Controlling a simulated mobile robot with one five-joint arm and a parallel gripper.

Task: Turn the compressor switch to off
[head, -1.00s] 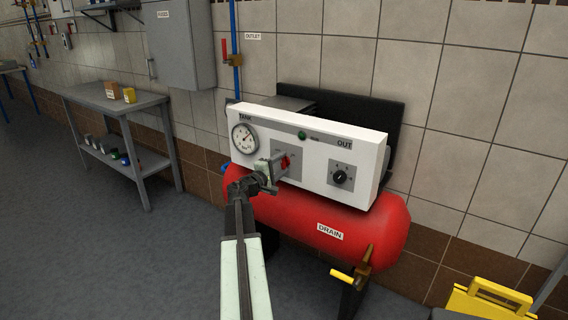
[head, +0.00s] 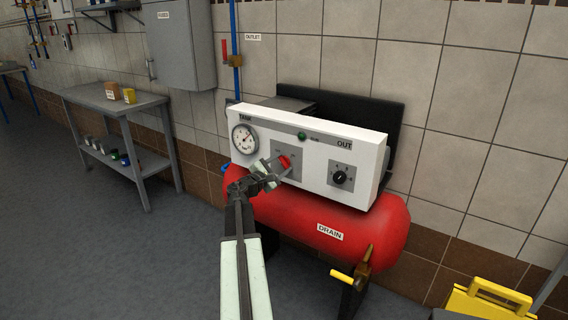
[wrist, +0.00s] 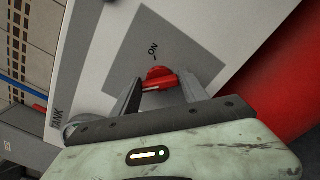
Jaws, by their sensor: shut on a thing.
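The compressor switch is a red knob (head: 285,161) on a grey plate (head: 297,174) in the white control panel, between the gauge and the black dial. In the wrist view the red knob (wrist: 160,77) sits between my two fingers, with a white mark near its left end. An "ON" label with a short tick shows just above it; no "off" label is readable. My gripper (head: 279,166) is shut on the knob and looks tilted, as does the knob. The fingers (wrist: 160,92) partly hide the plate.
The panel carries a round gauge (head: 244,138), a green lamp (head: 302,136) and a black dial (head: 340,177). The red tank (head: 320,222) lies below, with a yellow-handled drain valve (head: 355,275). A yellow case (head: 487,302) stands at lower right; a grey bench (head: 115,105) is at left.

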